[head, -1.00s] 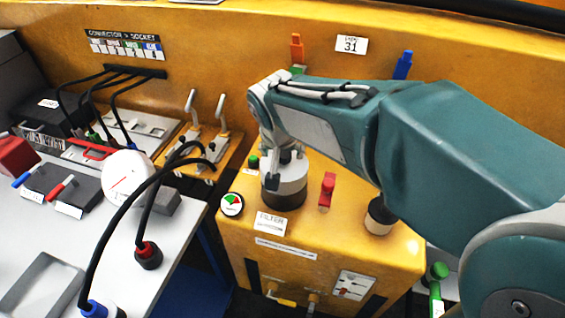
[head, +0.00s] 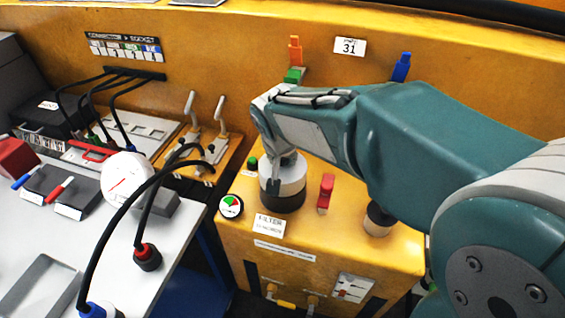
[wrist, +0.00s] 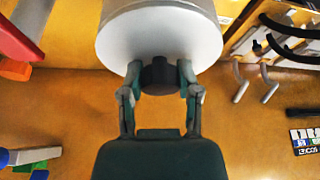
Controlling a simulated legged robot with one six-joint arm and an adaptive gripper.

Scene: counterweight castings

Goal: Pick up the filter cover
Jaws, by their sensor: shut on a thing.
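The filter cover is a pale grey cylinder (head: 284,181) above a dark round base (head: 283,203) on the yellow box, behind the label reading FILTER (head: 268,226). In the wrist view the pale cover (wrist: 160,40) fills the top middle, with a dark knob (wrist: 159,75) facing the camera. My gripper (wrist: 160,82) has a finger on each side of this knob and is shut on it. In the head view my gripper (head: 279,166) is at the cover's top, partly hidden by my arm. I cannot tell whether the cover is clear of its base.
Two levers (head: 205,125) and black cables (head: 135,205) lie farther left. The yellow wall (head: 240,55) rises behind.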

